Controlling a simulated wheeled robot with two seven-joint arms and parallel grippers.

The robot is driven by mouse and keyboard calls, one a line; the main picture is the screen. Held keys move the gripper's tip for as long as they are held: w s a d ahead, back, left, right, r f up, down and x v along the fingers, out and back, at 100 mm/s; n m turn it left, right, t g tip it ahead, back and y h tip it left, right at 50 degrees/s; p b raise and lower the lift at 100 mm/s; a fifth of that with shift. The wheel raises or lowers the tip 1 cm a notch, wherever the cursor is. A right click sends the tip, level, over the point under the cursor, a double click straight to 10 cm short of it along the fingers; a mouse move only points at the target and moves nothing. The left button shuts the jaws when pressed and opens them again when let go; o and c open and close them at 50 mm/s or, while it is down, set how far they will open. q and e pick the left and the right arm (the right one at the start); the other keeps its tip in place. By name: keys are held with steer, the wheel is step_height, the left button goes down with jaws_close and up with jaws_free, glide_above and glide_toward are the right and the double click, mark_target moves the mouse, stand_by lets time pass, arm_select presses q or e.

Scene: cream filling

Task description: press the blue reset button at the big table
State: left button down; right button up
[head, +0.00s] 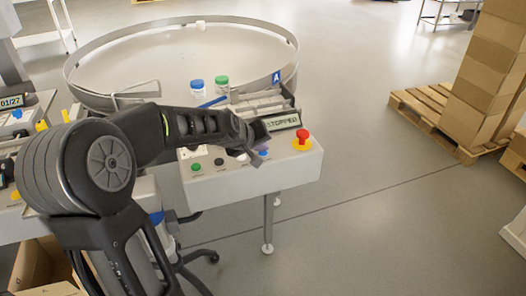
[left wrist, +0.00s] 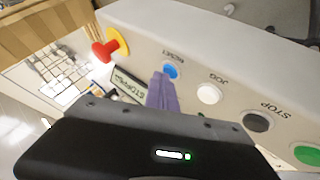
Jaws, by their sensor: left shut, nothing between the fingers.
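The blue reset button (head: 263,153) sits on the sloped control panel of the big table, between a white button and the red stop knob. It also shows in the left wrist view (left wrist: 171,72), labelled RESET. My left gripper (head: 257,158) is over the panel, its tip close beside the blue button. In the left wrist view its purple fingers (left wrist: 162,92) are shut and empty, with their tips just at the near side of the button. I cannot tell whether they touch it. The display (head: 281,122) reads STOPPED. My right gripper is in neither view.
On the panel are a red mushroom knob (head: 302,138) on a yellow base, a white button (left wrist: 209,93), a black button (left wrist: 256,121) and a green button (left wrist: 307,154). The round table rim (head: 110,104) stands behind. Boxes on a pallet (head: 433,119) stand right; floor between is clear.

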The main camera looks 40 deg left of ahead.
mark_target(261, 154)
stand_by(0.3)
arm_select(q)
steer(key=shift+r+p, duration=0.7)
steer(key=shift+r, duration=0.2)
step_height(261, 154, up, 5)
steer(key=p, duration=0.3)
steer(key=shift+p, duration=0.4)
stand_by(0.5)
